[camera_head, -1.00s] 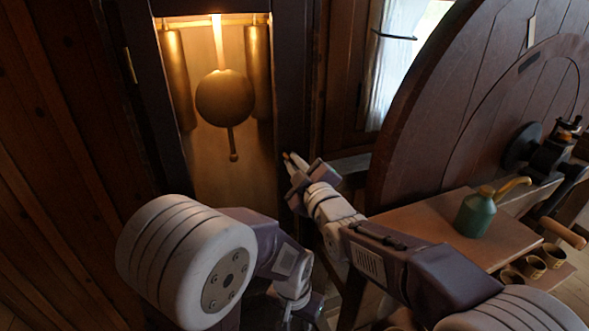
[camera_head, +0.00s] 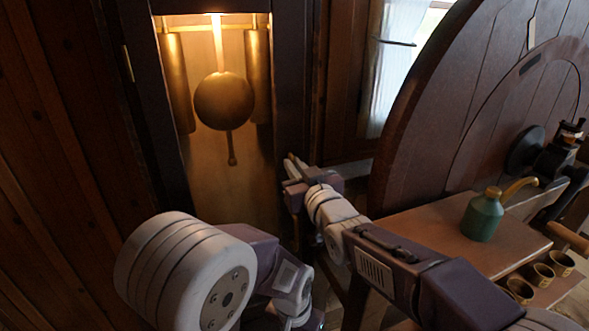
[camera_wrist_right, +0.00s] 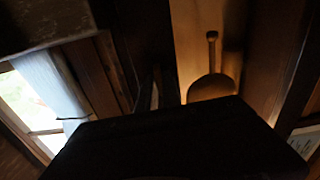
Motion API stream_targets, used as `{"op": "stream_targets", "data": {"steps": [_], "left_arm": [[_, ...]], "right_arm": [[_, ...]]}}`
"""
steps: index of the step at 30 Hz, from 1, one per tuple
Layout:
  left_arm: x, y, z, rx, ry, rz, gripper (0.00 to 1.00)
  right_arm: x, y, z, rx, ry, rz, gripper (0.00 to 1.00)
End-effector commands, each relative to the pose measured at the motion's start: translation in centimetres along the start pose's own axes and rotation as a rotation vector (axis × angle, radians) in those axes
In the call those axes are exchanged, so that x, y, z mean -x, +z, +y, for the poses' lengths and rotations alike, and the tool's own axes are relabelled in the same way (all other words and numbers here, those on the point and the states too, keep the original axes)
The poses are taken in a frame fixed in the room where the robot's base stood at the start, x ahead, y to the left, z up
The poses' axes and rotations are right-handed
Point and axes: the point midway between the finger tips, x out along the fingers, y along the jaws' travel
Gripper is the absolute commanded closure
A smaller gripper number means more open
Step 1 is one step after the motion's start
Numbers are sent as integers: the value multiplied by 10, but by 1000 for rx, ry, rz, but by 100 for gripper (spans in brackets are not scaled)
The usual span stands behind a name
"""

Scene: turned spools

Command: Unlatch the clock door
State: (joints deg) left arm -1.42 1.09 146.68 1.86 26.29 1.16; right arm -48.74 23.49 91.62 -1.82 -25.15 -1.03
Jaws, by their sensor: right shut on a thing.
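The tall clock's door frame (camera_head: 290,85) is dark wood around a lit opening. The door looks closed, with a brass hinge at its left edge. The round brass pendulum (camera_head: 223,101) hangs inside; it also shows in the right wrist view (camera_wrist_right: 211,88). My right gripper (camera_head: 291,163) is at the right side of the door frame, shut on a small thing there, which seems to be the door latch. The jaws hide the latch, and its position cannot be told. The dark gripper body covers the lower wrist view. My left arm is low in the head view; its jaws are not visible.
A large round wooden wheel (camera_head: 420,110) stands to the right. A wooden bench (camera_head: 410,210) below it bears a green oil can (camera_head: 482,215); small cups (camera_head: 543,272) sit on a lower shelf. A curtained window (camera_head: 390,70) is behind.

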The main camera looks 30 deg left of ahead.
Motion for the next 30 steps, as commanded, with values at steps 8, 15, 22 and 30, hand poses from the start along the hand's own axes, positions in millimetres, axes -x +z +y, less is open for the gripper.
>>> {"op": "stream_targets", "data": {"steps": [8, 15, 22, 30], "left_arm": [[-2, 0, 0, 0, 0, 0, 64], [-2, 0, 0, 0, 0, 0, 64], [-2, 0, 0, 0, 0, 0, 64], [-2, 0, 0, 0, 0, 0, 64]], "right_arm": [[0, 1, 0, -57, 0, -4, 100], [0, 1, 0, -63, 0, -4, 100], [0, 1, 0, -62, 0, -4, 83], [0, 1, 0, -62, 0, -2, 70]]}}
